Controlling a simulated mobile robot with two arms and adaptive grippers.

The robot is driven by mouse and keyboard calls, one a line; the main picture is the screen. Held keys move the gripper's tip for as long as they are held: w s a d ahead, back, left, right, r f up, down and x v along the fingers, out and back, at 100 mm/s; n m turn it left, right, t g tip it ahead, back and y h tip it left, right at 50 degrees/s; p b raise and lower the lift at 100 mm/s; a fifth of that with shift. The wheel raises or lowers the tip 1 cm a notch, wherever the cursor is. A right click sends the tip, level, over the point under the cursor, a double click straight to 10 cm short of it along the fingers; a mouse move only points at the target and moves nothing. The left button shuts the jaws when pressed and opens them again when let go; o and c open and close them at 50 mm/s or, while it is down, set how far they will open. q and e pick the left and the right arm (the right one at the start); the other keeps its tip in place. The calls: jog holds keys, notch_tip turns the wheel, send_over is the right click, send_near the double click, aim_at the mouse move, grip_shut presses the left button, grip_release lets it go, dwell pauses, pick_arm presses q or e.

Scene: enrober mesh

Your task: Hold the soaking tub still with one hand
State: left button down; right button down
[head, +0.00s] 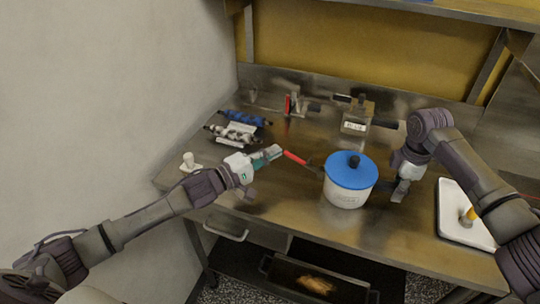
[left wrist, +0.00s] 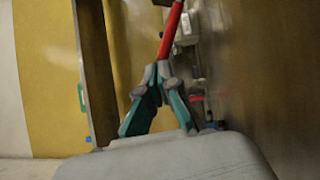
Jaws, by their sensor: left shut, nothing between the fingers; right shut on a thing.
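A red stick-like handle (head: 295,158) shows between the left fingertips and the tub. In the left wrist view the red handle (left wrist: 171,32) appears just past the closed fingertips (left wrist: 162,72).
Blue and grey rollers (head: 236,133) lie at the back left, near a white knobbed piece (head: 190,162). Metal fixtures (head: 355,120) stand at the back. A white tray (head: 462,220) with a yellow-handled item is at the right. The bench front (head: 300,222) is clear.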

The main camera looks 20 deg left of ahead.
pick_arm(q)
jog(key=shift+d+r, duration=0.1)
jog(key=shift+r, duration=0.15)
jog(key=d+r+m+g+y, duration=0.4)
jog(key=d+r+m+y, duration=0.1)
jog(key=d+r+m, duration=0.2)
jog(key=shift+w+d+r+y, duration=0.4)
jog(key=shift+d+r, duration=0.05)
jog(key=shift+d, duration=0.9)
jog(key=shift+a+r, duration=0.1)
jog(key=shift+r, duration=0.05)
jog(key=shift+r, duration=0.65)
jog(key=shift+r, duration=0.1)
